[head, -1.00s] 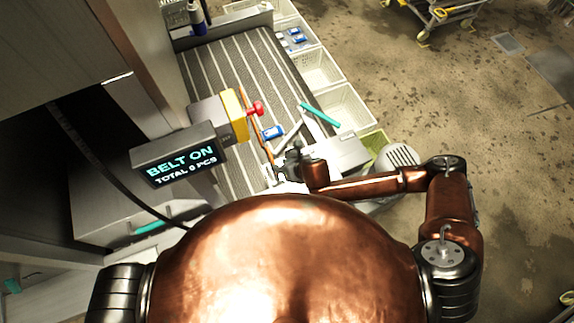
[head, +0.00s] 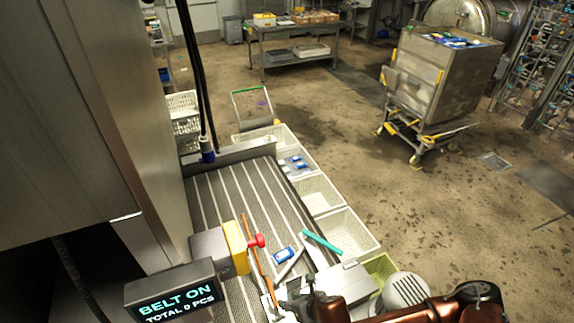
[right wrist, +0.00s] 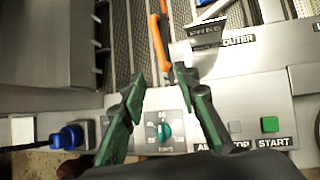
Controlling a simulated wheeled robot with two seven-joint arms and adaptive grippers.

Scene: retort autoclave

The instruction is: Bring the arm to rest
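My right gripper (head: 290,298) is low in the head view, over the near end of the striped belt. In the right wrist view its two dark green fingers (right wrist: 160,76) stand apart with nothing gripped between them. They are above a grey control panel (right wrist: 235,85) with a teal dial (right wrist: 163,131) and a green START button (right wrist: 269,125). An orange rod (right wrist: 157,42) lies just beyond the fingertips. My right arm comes in from the lower right of the head view. My left gripper does not show.
The belt (head: 222,200) carries a blue-and-white pack (head: 284,256). A yellow box with a red button (head: 256,241) and a BELT ON display (head: 172,297) stand at its left. White bins (head: 345,233) line its right side. A trolley (head: 425,85) stands on open floor.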

